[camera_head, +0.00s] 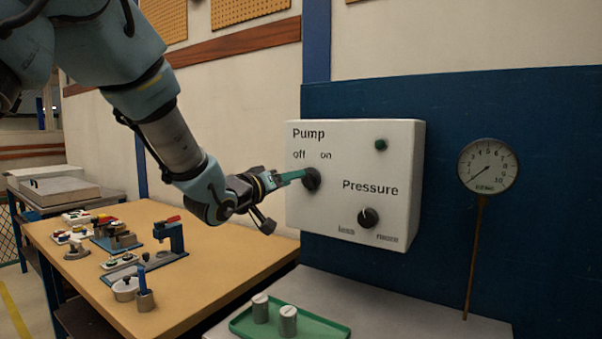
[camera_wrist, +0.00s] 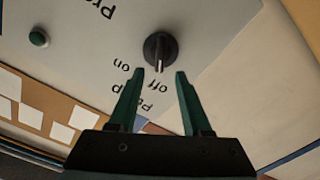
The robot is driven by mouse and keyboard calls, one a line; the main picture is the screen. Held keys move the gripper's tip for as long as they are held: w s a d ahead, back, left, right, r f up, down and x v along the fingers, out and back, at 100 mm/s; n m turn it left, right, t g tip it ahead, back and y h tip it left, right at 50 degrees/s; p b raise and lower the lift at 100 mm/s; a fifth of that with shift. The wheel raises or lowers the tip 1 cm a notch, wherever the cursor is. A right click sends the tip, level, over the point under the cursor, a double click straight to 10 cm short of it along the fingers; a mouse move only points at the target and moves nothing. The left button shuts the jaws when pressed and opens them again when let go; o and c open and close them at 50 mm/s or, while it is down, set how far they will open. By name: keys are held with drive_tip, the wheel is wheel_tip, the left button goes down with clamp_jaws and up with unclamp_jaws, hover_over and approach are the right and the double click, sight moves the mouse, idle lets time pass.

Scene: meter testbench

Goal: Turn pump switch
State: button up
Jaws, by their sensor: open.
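The pump switch (camera_head: 312,180) is a round black knob on the white control box (camera_head: 400,200), under the words "Pump", "off" and "on". In the wrist view, the knob (camera_wrist: 160,48) shows fully, with its light pointer line toward the "off" side. My gripper (camera_head: 298,175) reaches in from the left, its green fingertips close to the knob and overlapping its left edge in the head view. In the wrist view, the gripper (camera_wrist: 159,73) is open and empty, its two tips apart and short of the knob in the picture. Whether they touch it I cannot tell.
The box also has a pressure knob (camera_head: 368,217) and a green button (camera_head: 380,145). A round gauge (camera_head: 487,166) stands on a rod at right. Below are a green tray (camera_head: 322,327) with two metal cylinders and a wooden table (camera_head: 190,290) with small parts.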

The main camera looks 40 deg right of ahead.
sight(307, 179)
drive_tip(key=shift+p+x, duration=0.65)
drive_tip(key=shift+x, duration=2.05)
drive_tip(key=shift+c, duration=0.4)
clamp_jaws()
